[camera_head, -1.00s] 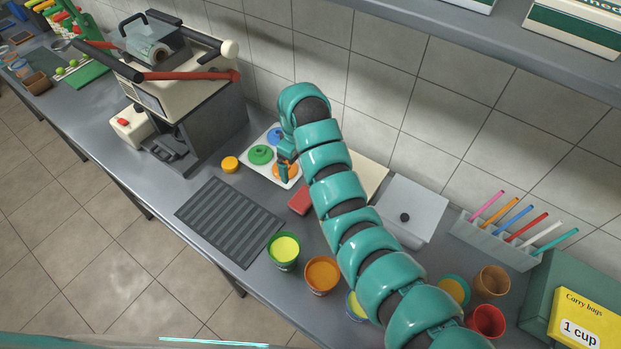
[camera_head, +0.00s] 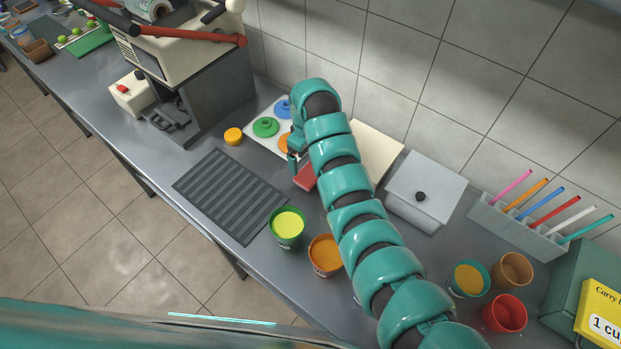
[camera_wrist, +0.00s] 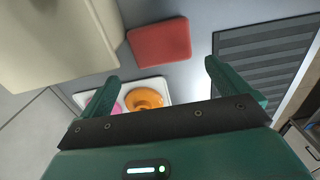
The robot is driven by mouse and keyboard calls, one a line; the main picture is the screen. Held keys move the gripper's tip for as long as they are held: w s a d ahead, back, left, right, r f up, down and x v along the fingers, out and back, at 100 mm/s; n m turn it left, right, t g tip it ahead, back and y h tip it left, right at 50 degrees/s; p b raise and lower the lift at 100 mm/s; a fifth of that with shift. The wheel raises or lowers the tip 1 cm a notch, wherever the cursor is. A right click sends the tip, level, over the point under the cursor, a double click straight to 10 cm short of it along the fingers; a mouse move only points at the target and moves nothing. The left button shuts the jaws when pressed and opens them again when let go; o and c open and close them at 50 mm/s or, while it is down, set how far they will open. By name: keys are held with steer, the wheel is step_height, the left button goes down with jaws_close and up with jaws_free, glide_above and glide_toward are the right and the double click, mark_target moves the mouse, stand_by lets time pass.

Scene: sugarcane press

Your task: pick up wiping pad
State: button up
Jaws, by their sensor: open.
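The wiping pad looks to be the flat red block (camera_wrist: 160,42) lying on the grey counter. In the head view the red pad (camera_head: 306,177) is partly hidden by my arm. My gripper (camera_wrist: 162,75) is open and empty in the wrist view, its two green fingers spread wide. The pad lies beyond the fingertips, between their lines and nearer the left finger, with no contact visible. In the head view my gripper (camera_head: 293,160) is small and partly covered by the arm, just behind the pad.
A white tray (camera_head: 257,111) with coloured round lids lies behind the pad. A ridged dark mat (camera_head: 228,196) lies left of it. A cream block (camera_head: 374,150) and a grey lidded box (camera_head: 427,185) stand right. Cups with yellow (camera_head: 287,226) and orange (camera_head: 325,255) contents stand in front.

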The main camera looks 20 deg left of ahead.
mark_target(304, 170)
steer(key=shift+s+a+f+p, duration=0.1)
steer(key=shift+a+f+p, duration=0.05)
steer(key=shift+f+p, duration=0.7)
steer(key=shift+s+a+f+p, duration=0.1)
steer(key=shift+f+p, duration=0.4)
steer(key=shift+f, duration=0.5)
steer(key=shift+w+f, duration=0.1)
steer(key=shift+f, duration=1.1)
steer(key=c, duration=0.8)
steer(key=shift+a, duration=0.2)
